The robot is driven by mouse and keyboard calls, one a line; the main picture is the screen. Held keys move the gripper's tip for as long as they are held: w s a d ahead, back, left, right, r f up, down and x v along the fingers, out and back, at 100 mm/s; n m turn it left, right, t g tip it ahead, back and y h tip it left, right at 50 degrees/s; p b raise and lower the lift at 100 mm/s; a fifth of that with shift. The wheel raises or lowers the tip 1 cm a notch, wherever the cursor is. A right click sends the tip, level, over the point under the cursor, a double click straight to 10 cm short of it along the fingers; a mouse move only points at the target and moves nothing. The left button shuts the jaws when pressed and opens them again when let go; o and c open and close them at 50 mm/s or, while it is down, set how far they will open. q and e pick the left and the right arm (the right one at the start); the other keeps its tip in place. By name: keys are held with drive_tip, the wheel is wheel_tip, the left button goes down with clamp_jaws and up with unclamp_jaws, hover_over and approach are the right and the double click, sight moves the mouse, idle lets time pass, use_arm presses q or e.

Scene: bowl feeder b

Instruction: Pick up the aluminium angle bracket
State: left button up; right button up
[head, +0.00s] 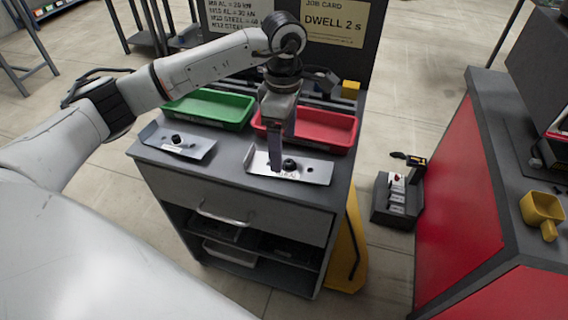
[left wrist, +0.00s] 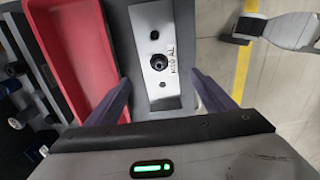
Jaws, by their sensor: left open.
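The aluminium angle bracket (head: 318,172) is a silver plate lying on the grey cart top, in front of the red tray. It carries a black knob-like fitting and handwriting; in the left wrist view the bracket (left wrist: 159,98) reads "M10 AL". My left gripper (head: 273,158) points down over the bracket in the head view. In the left wrist view, the left gripper's two fingers (left wrist: 158,92) are apart, one on either side of the plate's near part, with nothing between them gripped. The fingers hide part of the bracket in the head view. My right gripper is not in view.
A similar plate (head: 200,149) with a black fitting lies at the cart's left, before the green tray (head: 240,112). The red tray (head: 340,140) sits close behind the bracket. Dark boards with cards stand behind.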

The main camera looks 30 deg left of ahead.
sight(284, 161)
use_arm(q)
wheel_tip(284, 161, down, 5)
drive_tip(key=shift+d+f+p, duration=0.1)
drive_tip(key=shift+f+p, duration=0.05)
drive_tip(key=shift+p, duration=0.25)
drive_tip(key=shift+c, duration=0.3)
drive_tip(key=c, duration=1.2)
wheel_tip(284, 161, up, 10)
drive_tip(key=s+d+m, duration=0.3)
drive_tip(key=s+m, duration=0.3)
drive_tip(key=m, duration=0.4)
drive_tip(key=s+d+m, duration=0.3)
drive_tip(key=s+m, duration=0.4)
drive_tip(key=m, duration=0.4)
drive_tip(key=shift+f+b, duration=0.15)
drive_tip(key=shift+b, duration=0.25)
